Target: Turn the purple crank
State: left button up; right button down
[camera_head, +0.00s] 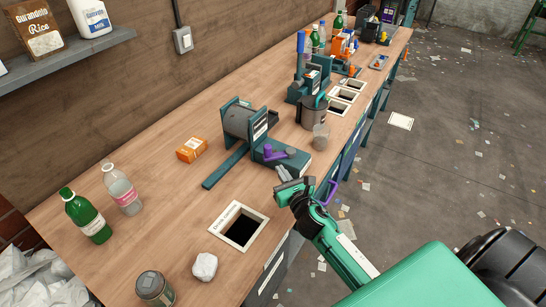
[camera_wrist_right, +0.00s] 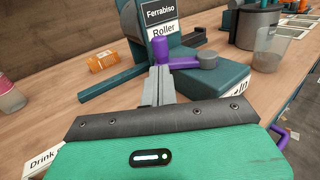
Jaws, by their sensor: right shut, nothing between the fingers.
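The purple crank (camera_head: 274,154) sits on the teal base of the roller machine (camera_head: 266,125) on the bench. In the right wrist view the crank (camera_wrist_right: 182,63) has an upright purple grip at its left end and a round grey hub at its right. My right gripper (camera_head: 281,172) is shut and empty, just in front of the crank. In the right wrist view its fingertips (camera_wrist_right: 160,70) overlap the lower part of the grip; I cannot tell whether they touch it. My left gripper is not in view.
A purple handle (camera_head: 331,192) projects at the bench's front edge, beside my right arm. A clear cup (camera_head: 321,137) and a grey pot (camera_head: 313,113) stand right of the machine. An orange box (camera_head: 192,149) lies to its left. A framed square opening (camera_head: 262,221) is nearer me.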

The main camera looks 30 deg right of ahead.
aim_at(268, 153)
jog(key=w, duration=0.3)
jog(key=w+p, duration=0.1)
jog(key=w, duration=0.2)
jog(key=shift+w+d, duration=0.2)
jog(key=shift+w, duration=0.2)
jog(key=shift+w+a+f+m+h+b, duration=0.15)
jog(key=shift+w+f+m+h+b, duration=0.2)
jog(key=shift+h+b, duration=0.35)
jog(key=shift+w+r+m+h+b, duration=0.15)
jog(key=shift+m+h+b, duration=0.1)
jog(key=shift+h+b, duration=0.05)
jog(key=shift+w+r, duration=0.2)
jog(key=shift+w, duration=0.4)
jog(key=shift+s+f+g, duration=0.1)
jog(key=shift+g, duration=0.2)
